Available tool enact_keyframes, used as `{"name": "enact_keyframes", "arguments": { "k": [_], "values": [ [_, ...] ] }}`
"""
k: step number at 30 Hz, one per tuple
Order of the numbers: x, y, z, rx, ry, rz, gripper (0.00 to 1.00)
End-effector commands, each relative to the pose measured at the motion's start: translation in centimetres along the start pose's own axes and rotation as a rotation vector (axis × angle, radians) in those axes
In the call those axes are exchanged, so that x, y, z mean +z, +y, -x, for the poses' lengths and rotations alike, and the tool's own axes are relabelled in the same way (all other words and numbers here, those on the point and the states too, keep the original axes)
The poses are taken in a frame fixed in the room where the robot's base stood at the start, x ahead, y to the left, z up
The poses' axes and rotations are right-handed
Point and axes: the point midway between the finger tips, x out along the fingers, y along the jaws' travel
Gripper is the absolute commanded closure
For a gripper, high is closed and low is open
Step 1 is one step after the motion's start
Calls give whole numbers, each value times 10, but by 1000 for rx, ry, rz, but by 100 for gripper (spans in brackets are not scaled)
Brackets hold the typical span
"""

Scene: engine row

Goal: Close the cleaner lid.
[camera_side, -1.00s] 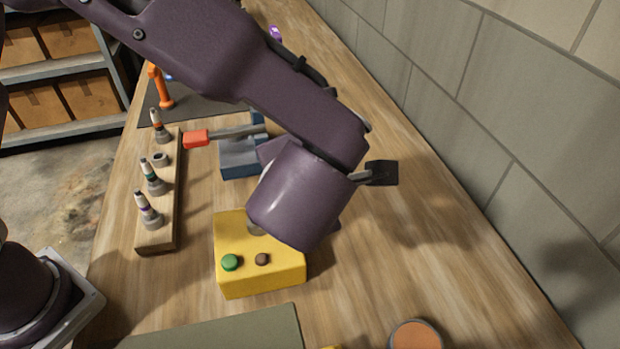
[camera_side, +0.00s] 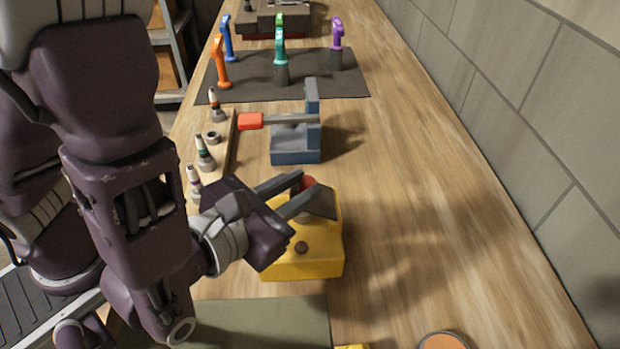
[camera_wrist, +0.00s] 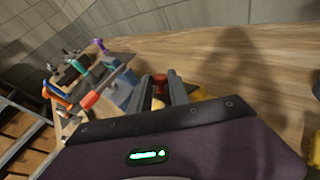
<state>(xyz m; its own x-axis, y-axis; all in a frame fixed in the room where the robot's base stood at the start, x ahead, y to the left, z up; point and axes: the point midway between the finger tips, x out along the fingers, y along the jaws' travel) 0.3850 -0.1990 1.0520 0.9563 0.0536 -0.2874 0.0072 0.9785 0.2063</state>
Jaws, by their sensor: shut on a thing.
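My gripper (camera_side: 306,184) is over the far part of a yellow box (camera_side: 318,262) and is shut on a red knob (camera_side: 308,182). The red knob also shows between my fingers in the wrist view (camera_wrist: 160,84). A dark round button (camera_side: 301,247) is on the box's near side. My wrist and fingers hide part of the box's top. Behind it stands a blue-grey block (camera_side: 296,157) with an upright plate (camera_side: 312,105) and a lever with a red grip (camera_side: 251,121) pointing left. I cannot tell for certain which part is the cleaner lid.
A wooden rack (camera_side: 229,150) with several small plug-like parts stands at left. A dark mat (camera_side: 250,92) behind holds several coloured handled tools. A green-grey mat (camera_side: 265,322) lies in front. The bench to the right is clear up to the block wall (camera_side: 530,110).

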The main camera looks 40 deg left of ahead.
Motion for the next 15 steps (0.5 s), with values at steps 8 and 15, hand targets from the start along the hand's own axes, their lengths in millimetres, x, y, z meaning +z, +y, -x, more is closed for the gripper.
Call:
{"name": "enact_keyframes", "arguments": {
  "k": [8, 15],
  "values": [
    [-15, 3, 3, -16, -116, 121, 100],
    [-21, 5, 4, -20, -173, 186, 100]
  ]
}}
